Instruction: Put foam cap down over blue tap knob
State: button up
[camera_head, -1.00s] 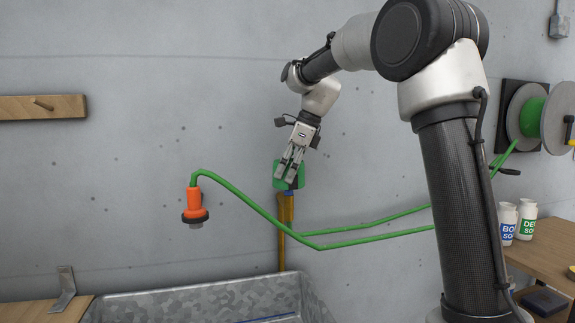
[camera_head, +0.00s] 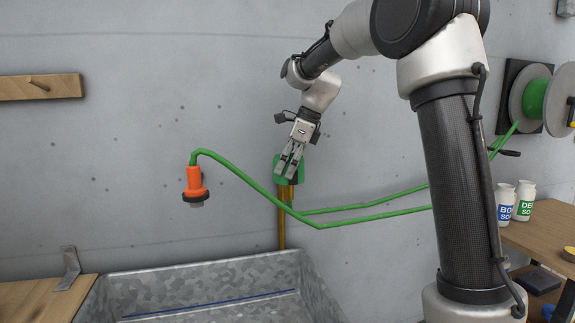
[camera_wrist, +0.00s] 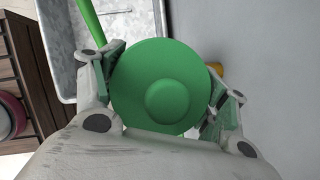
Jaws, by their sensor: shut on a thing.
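The green foam cap (camera_head: 298,174) is held in my gripper (camera_head: 289,163), which points down at the wall pipe. In the wrist view the cap (camera_wrist: 165,85) shows as a round green disc with a raised middle, gripped by the fingers at both sides. The brass tap pipe (camera_head: 284,206) stands against the wall directly below the cap. The cap's lower edge meets the top of the brass in the head view. The blue tap knob is not visible; the cap hides where it was. I cannot see how deep the cap sits.
A green hose (camera_head: 240,181) with an orange nozzle (camera_head: 194,181) hangs left of the pipe and crosses near it. A metal trough (camera_head: 225,273) lies below. A hose reel (camera_head: 535,98) and bottles on a bench (camera_head: 550,238) are at right.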

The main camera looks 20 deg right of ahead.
jog(key=shift+f, duration=0.2)
jog(key=o, duration=1.1)
jog(key=shift+r, duration=0.1)
